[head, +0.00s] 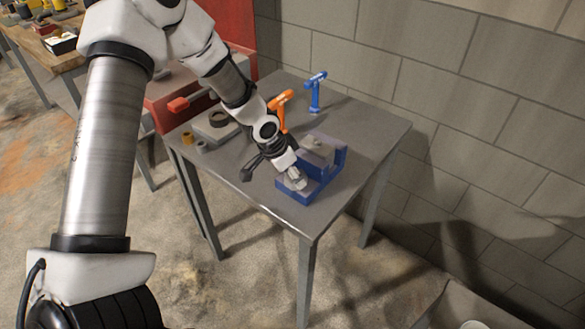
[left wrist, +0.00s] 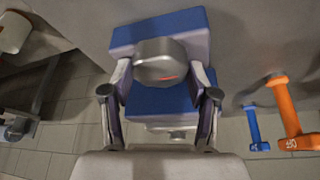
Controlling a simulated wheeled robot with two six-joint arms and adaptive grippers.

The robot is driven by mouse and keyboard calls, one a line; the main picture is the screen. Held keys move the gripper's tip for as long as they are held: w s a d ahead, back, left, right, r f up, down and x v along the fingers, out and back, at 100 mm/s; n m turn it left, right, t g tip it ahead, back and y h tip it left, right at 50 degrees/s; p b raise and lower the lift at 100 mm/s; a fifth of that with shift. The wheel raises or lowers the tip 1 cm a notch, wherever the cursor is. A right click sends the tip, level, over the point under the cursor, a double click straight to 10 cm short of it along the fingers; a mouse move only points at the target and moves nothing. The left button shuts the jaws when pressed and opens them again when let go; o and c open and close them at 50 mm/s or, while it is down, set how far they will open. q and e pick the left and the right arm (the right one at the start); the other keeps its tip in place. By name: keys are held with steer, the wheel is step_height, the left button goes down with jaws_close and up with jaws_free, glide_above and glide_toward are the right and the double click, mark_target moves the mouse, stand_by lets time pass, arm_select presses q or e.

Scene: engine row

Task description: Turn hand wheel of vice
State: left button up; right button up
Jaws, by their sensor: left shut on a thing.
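The blue vice (head: 330,171) stands on the grey metal table near its front right. My left gripper (head: 294,178) reaches down to the near end of the vice. In the left wrist view the blue vice body (left wrist: 160,100) lies below and between the fingers. The gripper's fingers (left wrist: 160,72) are closed on the sides of a rounded silver part, the vice's hand wheel (left wrist: 160,60). In the head view the gripper hides most of the wheel. My right gripper is in neither view.
An orange tool (head: 281,103) and a blue tool (head: 316,88) stand upright behind the vice. A grey block with a dark ring (head: 212,127) and small yellow pieces (head: 187,138) sit at the table's left. The table's right side (head: 375,128) is clear beside a block wall.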

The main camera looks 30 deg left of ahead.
arm_select(q)
steer(key=o, duration=1.1)
steer(key=shift+o, duration=0.2)
steer(key=v, duration=1.2)
steer(key=shift+a, duration=0.1)
